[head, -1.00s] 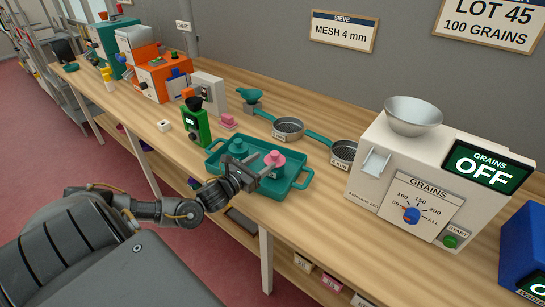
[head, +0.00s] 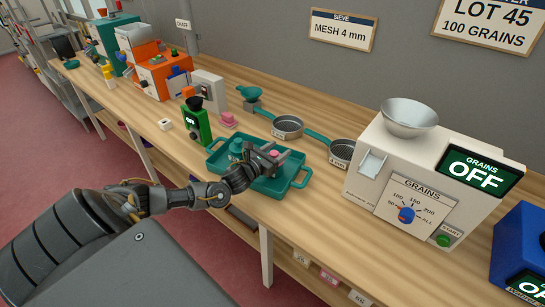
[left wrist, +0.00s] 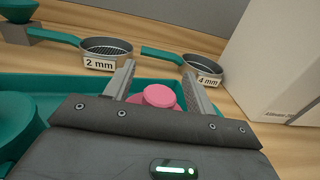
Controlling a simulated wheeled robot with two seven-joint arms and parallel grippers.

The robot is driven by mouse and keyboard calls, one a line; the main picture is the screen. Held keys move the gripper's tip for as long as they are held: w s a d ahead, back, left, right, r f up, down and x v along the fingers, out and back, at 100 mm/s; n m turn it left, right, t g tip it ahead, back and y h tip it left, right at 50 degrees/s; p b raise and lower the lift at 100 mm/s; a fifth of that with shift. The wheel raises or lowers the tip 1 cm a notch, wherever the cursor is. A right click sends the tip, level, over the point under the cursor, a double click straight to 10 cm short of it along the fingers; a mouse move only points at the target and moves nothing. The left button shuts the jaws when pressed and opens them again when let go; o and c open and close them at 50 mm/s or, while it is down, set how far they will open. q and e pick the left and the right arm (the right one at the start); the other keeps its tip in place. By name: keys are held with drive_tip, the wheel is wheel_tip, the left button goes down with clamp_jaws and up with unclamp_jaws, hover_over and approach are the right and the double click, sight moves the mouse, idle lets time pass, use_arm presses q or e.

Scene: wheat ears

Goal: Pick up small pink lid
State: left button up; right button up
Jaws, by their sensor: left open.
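The small pink lid (head: 273,154) is over the teal tray (head: 297,182), mostly hidden by my left gripper (head: 276,153) in the head view. In the left wrist view the round pink lid (left wrist: 158,96) shows between the two fingers of the gripper (left wrist: 158,74), with a gap on each side. The fingers are open and point past it toward the back of the table. A teal container (head: 236,146) stands in the tray to the left of the gripper; part of it shows in the left wrist view (left wrist: 18,122). What is under the lid is hidden. My right gripper is not in view.
Two sieves, 2 mm (head: 287,127) and 4 mm (head: 342,150), lie behind the tray. A white grain counter (head: 395,165) stands to the right. Some bare wood lies right of the tray.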

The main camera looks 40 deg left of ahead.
use_arm(q)
drive_tip(key=c, duration=1)
drive_tip(key=shift+r+b, duration=0.45)
drive_tip(key=shift+r, duration=0.1)
drive_tip(key=s+r+b, duration=0.1)
drive_tip(key=s+r, duration=0.3)
drive_tip(key=s+d+r+b, duration=0.1)
drive_tip(key=s+r+b, duration=0.1)
drive_tip(key=s+r, duration=0.2)
drive_tip(key=s+d+r+b, duration=0.1)
drive_tip(key=s+r+b, duration=0.1)
drive_tip(key=s+r, duration=0.2)
drive_tip(key=shift+s, duration=0.95)
